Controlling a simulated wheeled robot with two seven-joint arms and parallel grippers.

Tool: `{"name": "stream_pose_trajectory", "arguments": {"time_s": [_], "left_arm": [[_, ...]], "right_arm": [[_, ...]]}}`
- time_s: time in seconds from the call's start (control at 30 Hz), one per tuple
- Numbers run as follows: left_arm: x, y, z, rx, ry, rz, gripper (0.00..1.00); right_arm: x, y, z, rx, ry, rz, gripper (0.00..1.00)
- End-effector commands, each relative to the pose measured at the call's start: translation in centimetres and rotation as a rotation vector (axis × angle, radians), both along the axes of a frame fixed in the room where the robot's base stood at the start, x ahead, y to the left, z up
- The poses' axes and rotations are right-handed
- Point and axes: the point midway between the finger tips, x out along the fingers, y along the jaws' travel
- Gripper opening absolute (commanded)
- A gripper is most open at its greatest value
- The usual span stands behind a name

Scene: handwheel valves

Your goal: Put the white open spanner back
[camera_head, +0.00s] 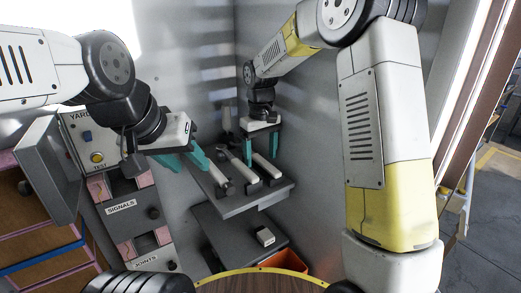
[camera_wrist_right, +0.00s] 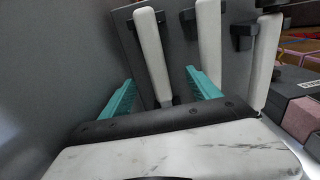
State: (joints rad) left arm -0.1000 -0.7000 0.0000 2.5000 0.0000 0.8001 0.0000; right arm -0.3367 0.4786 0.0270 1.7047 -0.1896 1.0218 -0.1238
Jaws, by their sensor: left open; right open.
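Three white-handled tools sit side by side in dark holders on a grey shelf (camera_head: 240,204) in the corner: a left one (camera_head: 220,181), a middle one (camera_head: 243,170) and a right one (camera_head: 268,167). I cannot tell which is the open spanner, as their ends are unclear. My right gripper (camera_head: 261,158) is open above the right tool. In the right wrist view its teal fingers stand apart on either side of one white handle (camera_wrist_right: 152,55), not closed on it. My left gripper (camera_head: 190,166) is open and empty, left of the shelf beside the control panel.
A lower grey shelf (camera_head: 222,238) holds a small white block (camera_head: 265,237), with an orange bin (camera_head: 285,261) below. The panel (camera_head: 124,207) labelled SIGNALS stands at left. Grey walls close in behind the shelf.

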Motion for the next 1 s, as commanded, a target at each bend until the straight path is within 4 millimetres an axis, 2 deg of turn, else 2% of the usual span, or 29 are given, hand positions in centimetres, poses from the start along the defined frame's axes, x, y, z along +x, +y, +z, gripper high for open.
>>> {"name": "stream_pose_trajectory", "arguments": {"time_s": [0.27, 1.0], "left_arm": [[0.0, 0.0, 0.0, 0.000, 0.000, 0.000, 0.44], [0.0, 0.0, 0.0, 0.000, 0.000, 0.000, 0.44]], "right_arm": [[0.0, 0.0, 0.4, 0.001, -0.002, 0.000, 0.71], [0.0, 0.0, 4.1, 0.001, -0.002, 0.000, 0.71]]}}
